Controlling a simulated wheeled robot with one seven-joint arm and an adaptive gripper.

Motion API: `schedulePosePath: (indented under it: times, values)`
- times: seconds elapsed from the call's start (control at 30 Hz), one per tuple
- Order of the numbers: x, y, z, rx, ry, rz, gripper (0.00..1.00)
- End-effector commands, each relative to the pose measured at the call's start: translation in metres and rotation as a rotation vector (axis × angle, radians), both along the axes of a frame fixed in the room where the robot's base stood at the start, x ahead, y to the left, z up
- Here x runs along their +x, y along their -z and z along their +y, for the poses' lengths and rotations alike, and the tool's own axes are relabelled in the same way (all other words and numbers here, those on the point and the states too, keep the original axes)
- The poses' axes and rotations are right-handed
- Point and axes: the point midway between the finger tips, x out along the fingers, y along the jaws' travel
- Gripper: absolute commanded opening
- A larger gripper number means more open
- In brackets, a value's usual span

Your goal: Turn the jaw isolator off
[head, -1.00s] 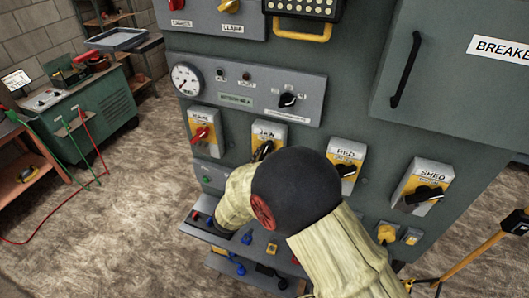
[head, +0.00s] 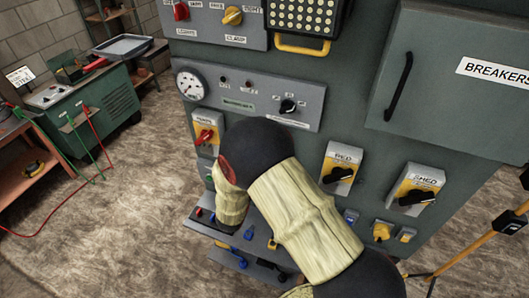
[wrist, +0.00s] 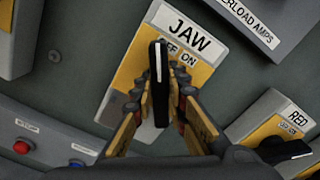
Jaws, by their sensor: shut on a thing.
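The jaw isolator (wrist: 201,48) fills the middle of the wrist view, a white and yellow plate marked JAW with OFF and ON. Its black handle (wrist: 160,58) stands nearly upright in that picture, its tip beside the OFF mark and covering part of it. My gripper (wrist: 158,88) is shut on the handle, one finger on each side. In the head view my arm hides the jaw isolator and my gripper.
The shed isolator (head: 416,190) is further right. A red-handled isolator (head: 206,134) is left of my arm. A yellow post (head: 475,247) stands at right.

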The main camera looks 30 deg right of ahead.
Motion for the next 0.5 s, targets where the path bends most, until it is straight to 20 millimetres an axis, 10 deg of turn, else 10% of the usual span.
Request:
schedulePosePath:
  times: [0.5]
  values:
    - [0.0015, 0.0004, 0.0013, -0.121, -0.002, 0.153, 0.00]
